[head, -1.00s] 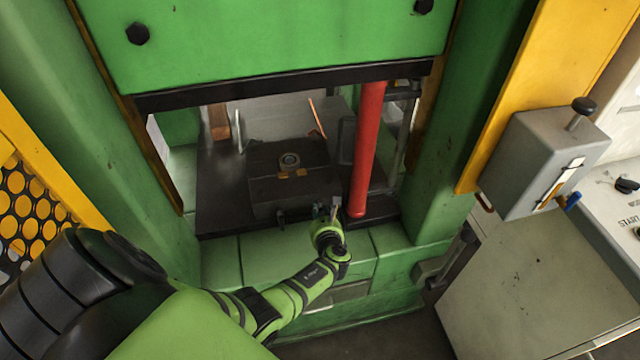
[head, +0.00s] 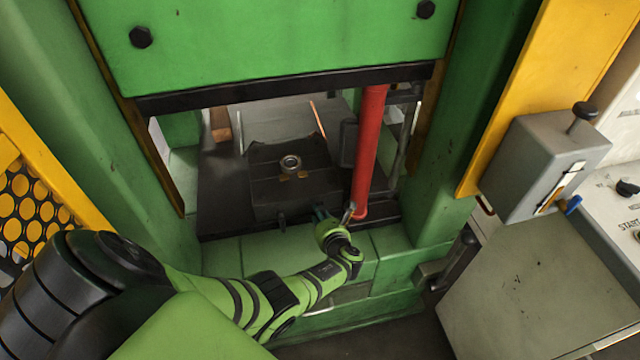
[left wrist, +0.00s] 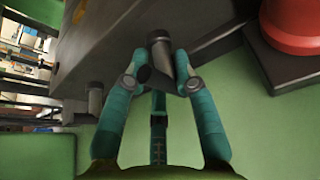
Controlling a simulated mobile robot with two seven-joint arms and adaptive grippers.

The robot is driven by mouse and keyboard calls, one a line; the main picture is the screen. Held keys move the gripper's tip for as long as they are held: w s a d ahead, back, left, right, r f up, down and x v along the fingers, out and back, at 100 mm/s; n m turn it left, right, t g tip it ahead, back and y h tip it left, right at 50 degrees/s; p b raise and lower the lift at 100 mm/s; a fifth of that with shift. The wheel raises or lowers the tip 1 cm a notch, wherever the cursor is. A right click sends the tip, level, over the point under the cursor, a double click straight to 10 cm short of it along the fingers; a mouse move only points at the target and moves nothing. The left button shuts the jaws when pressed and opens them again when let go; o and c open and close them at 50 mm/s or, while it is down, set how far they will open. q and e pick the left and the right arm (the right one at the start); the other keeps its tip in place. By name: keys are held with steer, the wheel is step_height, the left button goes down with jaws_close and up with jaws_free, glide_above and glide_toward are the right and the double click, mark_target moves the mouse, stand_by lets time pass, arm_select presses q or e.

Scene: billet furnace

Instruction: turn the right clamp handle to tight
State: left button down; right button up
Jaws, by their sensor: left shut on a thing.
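The right clamp handle (left wrist: 183,72) is a short dark grey bar with a round boss (left wrist: 160,45), on the front of the dark die block (head: 268,200). My left gripper (left wrist: 162,82) is shut on this handle, with teal fingers on both sides of it. In the head view, the gripper (head: 330,214) is at the block's front right corner, mostly hidden by its own wrist. A grey bar (head: 349,212) beside it leans up to the right. The left clamp (head: 282,220) shows as a dark stub at the block's front. My right gripper is out of view.
A red column (head: 369,140) stands close to the right of my left gripper. The green press head (head: 270,45) is above, and a green ledge (head: 222,262) lies below. A grey control box (head: 545,160) is at the right. A metal ring (head: 290,165) sits on the block.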

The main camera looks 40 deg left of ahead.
arm_select(q)
steer(key=shift+w+d+r, duration=0.1)
steer(key=shift+w+r, duration=0.05)
steer(key=c, duration=1)
jaws_free()
steer(key=shift+c, duration=0.2)
steer(key=shift+d, duration=0.1)
steer(key=shift+s+d+r, duration=0.1)
steer(key=shift+s+d, duration=0.15)
steer(key=v, duration=1.1)
steer(key=shift+r, duration=0.15)
steer(key=shift+s+d, duration=0.1)
